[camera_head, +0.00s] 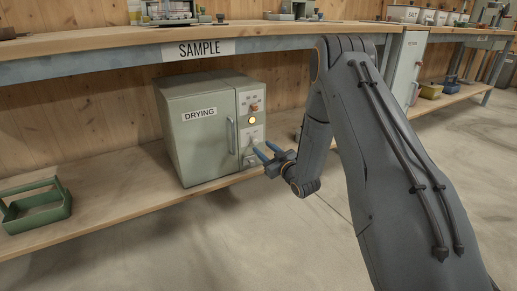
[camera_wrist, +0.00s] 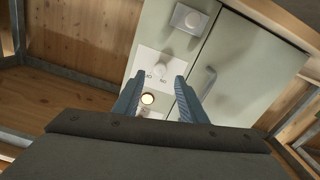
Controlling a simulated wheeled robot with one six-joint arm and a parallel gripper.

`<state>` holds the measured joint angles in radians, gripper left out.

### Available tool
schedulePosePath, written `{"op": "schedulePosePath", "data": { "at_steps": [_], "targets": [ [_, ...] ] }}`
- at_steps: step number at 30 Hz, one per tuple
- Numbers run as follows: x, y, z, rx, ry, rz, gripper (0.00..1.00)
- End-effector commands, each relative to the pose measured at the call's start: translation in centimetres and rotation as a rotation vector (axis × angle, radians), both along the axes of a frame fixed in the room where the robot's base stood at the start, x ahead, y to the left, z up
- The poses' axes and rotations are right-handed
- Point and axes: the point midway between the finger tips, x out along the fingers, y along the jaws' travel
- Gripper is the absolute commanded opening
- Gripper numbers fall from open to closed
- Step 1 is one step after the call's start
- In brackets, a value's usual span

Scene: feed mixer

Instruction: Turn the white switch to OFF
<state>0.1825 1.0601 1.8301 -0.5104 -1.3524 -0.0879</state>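The white switch (camera_wrist: 163,68) is a small knob on a pale plate on the front of the grey-green DRYING cabinet (camera_head: 197,143). In the wrist view the plate appears upside down, with small dark letters beside the knob. I cannot tell clearly which label the knob points at. A lit yellow lamp (camera_head: 252,119) is on the same panel; it also shows in the wrist view (camera_wrist: 148,98). My gripper (camera_head: 261,148) has blue fingers, open, in front of the panel. In the wrist view the fingertips (camera_wrist: 160,75) lie on either side of the knob, with visible gaps; contact is not visible.
A red knob (camera_head: 253,107) is above the lamp. A grey knob (camera_wrist: 190,18) is on a separate plate below the white switch. The cabinet's door handle (camera_head: 231,136) is left of the panel. The SAMPLE bench (camera_head: 120,42) overhangs the cabinet. A green tray (camera_head: 38,208) sits on the lower shelf.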

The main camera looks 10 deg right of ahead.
Motion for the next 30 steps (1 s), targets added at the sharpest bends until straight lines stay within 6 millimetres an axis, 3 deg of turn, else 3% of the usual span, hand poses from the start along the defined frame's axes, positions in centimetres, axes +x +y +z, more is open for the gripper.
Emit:
{"op": "schedulePosePath", "data": {
  "at_steps": [9, 20, 27, 30],
  "targets": [
    [3.9, 1.3, -0.1, 0.0, 0.001, 0.0, 0.38],
    [4.3, 1.4, 0.0, -0.001, 0.002, 0.0, 0.38],
    [4.3, 1.4, 0.0, -0.001, 0.002, 0.0, 0.0],
    [4.3, 1.4, 0.0, 0.0, 0.002, 0.0, 0.0]
  ]
}}
